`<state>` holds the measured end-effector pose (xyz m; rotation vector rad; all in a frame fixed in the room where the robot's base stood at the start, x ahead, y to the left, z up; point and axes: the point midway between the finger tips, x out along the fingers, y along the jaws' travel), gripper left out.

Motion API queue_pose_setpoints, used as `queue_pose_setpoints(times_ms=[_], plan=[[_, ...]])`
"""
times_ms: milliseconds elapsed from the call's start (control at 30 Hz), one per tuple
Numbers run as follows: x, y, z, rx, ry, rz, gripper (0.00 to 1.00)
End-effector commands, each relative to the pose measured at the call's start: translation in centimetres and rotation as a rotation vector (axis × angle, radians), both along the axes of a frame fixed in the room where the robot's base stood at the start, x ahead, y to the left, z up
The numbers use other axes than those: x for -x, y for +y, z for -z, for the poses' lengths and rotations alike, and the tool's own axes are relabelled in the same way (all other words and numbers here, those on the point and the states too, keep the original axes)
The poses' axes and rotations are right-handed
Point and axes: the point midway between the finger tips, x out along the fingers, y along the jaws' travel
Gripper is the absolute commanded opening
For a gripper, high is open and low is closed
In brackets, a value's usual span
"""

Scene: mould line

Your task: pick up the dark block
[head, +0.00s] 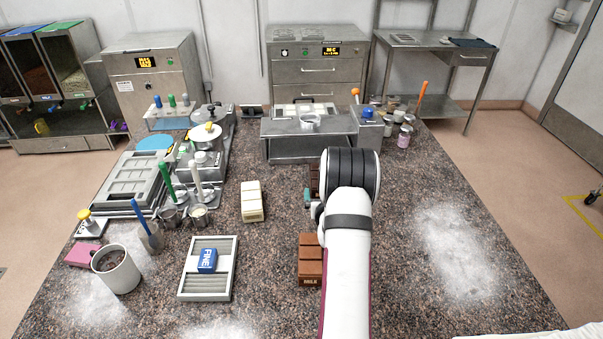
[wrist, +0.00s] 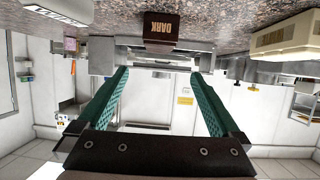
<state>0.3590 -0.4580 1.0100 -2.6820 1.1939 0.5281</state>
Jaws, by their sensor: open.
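The dark block (wrist: 161,27), dark brown and marked DARK, sits on the speckled counter. It shows near the top middle of the wrist view, which looks upside down. In the head view only a strip of what seems to be the dark block (head: 314,177) shows left of my wrist; my arm hides the rest. My gripper (wrist: 159,72) is open, its two teal fingers apart with nothing between them. The block appears beyond the fingertips, roughly centred on the gap, and not touching them. In the head view only a bit of one teal finger shows, left of my wrist.
A milk-brown block (head: 311,258) marked MILK lies left of my forearm. A cream block (head: 252,203) stands farther left. A grey-white tray (head: 231,272) holds a blue FINE block (head: 207,261). A steel stand (head: 300,147) is behind. The counter's right side is clear.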

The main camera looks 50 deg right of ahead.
Motion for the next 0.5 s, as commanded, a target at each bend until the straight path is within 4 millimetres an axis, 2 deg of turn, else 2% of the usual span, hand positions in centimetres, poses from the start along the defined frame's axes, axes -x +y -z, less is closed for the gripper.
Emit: queue_pose_setpoints(times_ms=[100,300,500], plan=[[-1.9,-1.9,1.2,0.0,0.001,-0.004,1.0],[-4.5,-4.6,2.7,-0.001,0.001,-0.004,1.0],[-5.8,-6.1,3.4,-0.001,0.002,-0.005,1.0]])
